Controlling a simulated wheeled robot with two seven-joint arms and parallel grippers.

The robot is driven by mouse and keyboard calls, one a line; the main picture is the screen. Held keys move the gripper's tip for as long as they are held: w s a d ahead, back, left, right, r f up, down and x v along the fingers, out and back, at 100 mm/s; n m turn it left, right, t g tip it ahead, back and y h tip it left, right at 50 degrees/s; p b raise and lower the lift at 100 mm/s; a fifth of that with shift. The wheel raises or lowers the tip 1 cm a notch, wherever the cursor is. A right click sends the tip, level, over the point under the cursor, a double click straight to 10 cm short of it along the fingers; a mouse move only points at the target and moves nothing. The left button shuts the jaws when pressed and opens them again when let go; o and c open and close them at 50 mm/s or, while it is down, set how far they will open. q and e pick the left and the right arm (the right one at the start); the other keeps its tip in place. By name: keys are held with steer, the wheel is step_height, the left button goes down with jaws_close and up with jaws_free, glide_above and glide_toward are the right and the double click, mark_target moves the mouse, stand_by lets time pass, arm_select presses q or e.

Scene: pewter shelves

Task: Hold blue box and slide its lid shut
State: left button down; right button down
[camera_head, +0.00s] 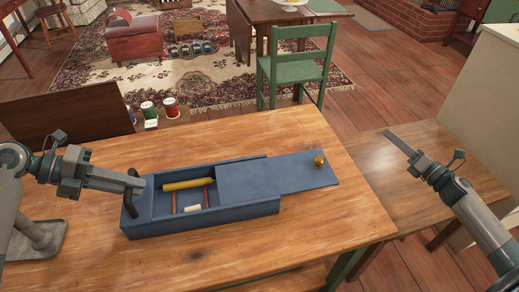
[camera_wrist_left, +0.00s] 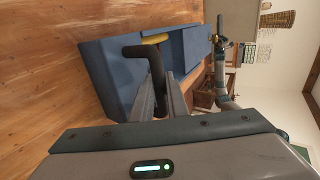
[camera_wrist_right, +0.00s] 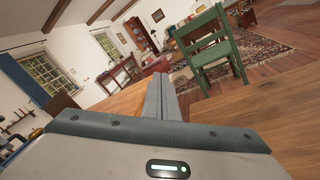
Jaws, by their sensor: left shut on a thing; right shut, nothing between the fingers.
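The blue box (camera_head: 205,229) lies on the wooden table, open over its left part. Inside are a yellow rod (camera_head: 188,184), thin red sticks and a small white piece. Its flat blue lid (camera_head: 265,175) covers the right part and sticks out past the right end; a brass knob (camera_head: 319,161) stands near the lid's far right corner. My left gripper (camera_head: 127,184) is shut on a black handle (camera_wrist_left: 150,57) at the box's left end; the box (camera_wrist_left: 105,82) also shows in the left wrist view. My right gripper (camera_head: 389,137) is shut and empty, right of the lid and apart from it.
The wooden table (camera_head: 326,226) has bare room in front of the box and around the knob. A lower wooden surface (camera_head: 455,178) lies under my right arm. A green chair (camera_head: 298,68) stands behind the table.

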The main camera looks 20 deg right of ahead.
steer(key=s+a+r+n+g+y, duration=0.4)
steer(key=s+a+n+g+y, duration=0.6)
steer(key=n, duration=0.9)
steer(key=s+g+y, duration=0.1)
steer(key=g+y, duration=0.1)
steer(key=shift+s+a+n+g+y, duration=0.2)
steer(key=shift+n+g+y, duration=0.1)
steer(key=shift+n+y, duration=0.1)
steer(key=x, duration=1.4)
